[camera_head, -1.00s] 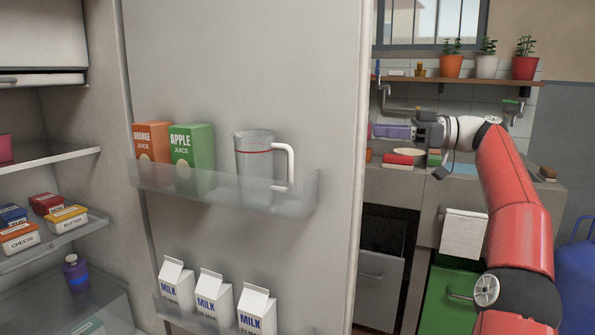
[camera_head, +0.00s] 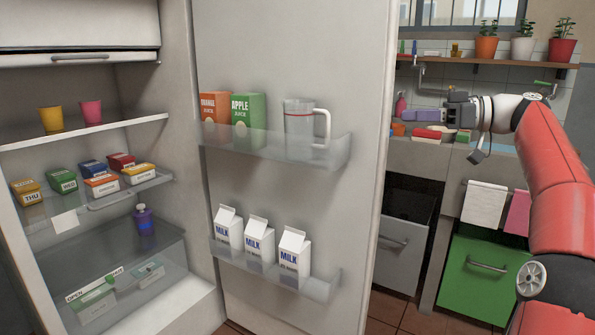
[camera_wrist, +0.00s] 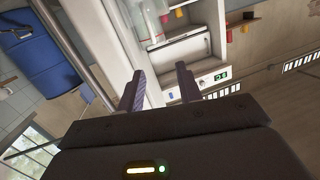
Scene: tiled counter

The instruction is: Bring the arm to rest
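My gripper (camera_head: 432,114) is held out at the right of the head view, above the far counter, at the end of my red and white arm. In the wrist view my gripper (camera_wrist: 158,80) shows two purple fingers set well apart with nothing between them. The fingers point towards a tilted view of the room. Nothing is seen touching the gripper.
An open fridge door (camera_head: 285,40) stands between the fridge shelves (camera_head: 90,130) and my arm. It holds juice cartons, a jug and milk cartons (camera_head: 260,240). A counter (camera_head: 415,155) with a green drawer (camera_head: 480,275) lies behind the arm.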

